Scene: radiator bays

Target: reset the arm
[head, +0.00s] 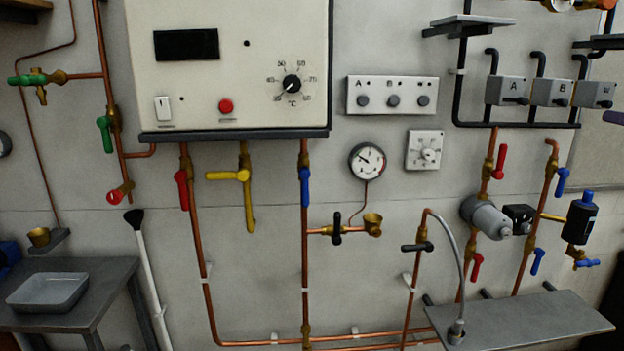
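My arm and my gripper are not visible in the head view, so I cannot see whether the gripper is open or shut or what it is near. The view is filled by a wall with a cream boiler panel (228,65) and copper pipes.
A grey table (97,307) with a shallow tray (48,292) stands at lower left. A grey shelf (540,318) juts out at lower right. Valve handles, a gauge (367,161) and a pump (485,217) protrude from the wall.

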